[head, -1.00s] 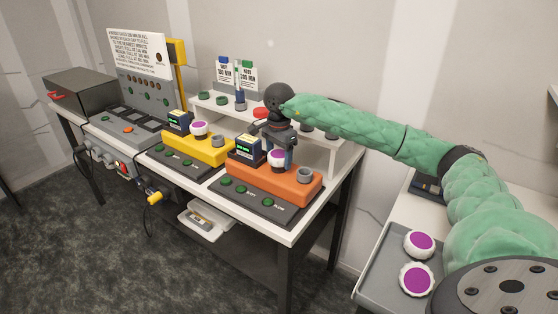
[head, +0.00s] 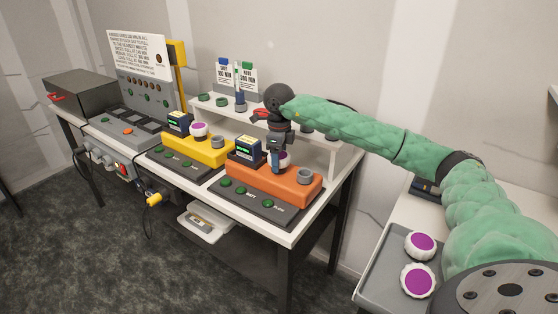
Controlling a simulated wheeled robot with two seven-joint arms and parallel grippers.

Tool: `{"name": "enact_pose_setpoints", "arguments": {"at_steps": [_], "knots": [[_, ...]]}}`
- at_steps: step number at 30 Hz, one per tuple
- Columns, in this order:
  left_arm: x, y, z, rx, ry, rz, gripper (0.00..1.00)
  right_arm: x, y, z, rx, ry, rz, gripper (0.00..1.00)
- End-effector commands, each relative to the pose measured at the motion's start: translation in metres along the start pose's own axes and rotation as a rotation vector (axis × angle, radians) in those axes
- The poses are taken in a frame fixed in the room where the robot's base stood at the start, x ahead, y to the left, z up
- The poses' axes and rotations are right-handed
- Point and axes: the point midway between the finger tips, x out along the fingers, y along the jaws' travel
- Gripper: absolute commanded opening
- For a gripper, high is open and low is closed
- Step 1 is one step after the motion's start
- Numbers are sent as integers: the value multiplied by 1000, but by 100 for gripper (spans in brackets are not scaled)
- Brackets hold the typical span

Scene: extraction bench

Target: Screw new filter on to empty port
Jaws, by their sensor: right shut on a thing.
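My right gripper (head: 278,164) points down over the orange block (head: 262,183) and is shut on a white filter with a purple top (head: 286,157). The filter sits at the block's middle, partly hidden by a gripper finger; I cannot tell how far it is seated. A grey, open port (head: 304,175) is at the right end of the orange block. The yellow block (head: 196,148) carries another white and purple filter (head: 199,129) and a grey port (head: 217,141). My left gripper is not in view.
Two spare white and purple filters (head: 419,245) (head: 418,280) lie in the grey tray (head: 376,265) at right. A small dark display box (head: 248,149) stands just left of my right gripper. A white shelf (head: 315,148) stands behind it.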

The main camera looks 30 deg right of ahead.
Motion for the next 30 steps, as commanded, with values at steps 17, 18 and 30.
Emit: {"name": "enact_pose_setpoints", "arguments": {"at_steps": [17,18,30], "knots": [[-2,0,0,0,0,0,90,0,0,0,576,-2,0,36],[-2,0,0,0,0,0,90,0,0,0,605,-2,0,36],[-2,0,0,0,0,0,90,0,0,0,662,-2,-1,71]]}}
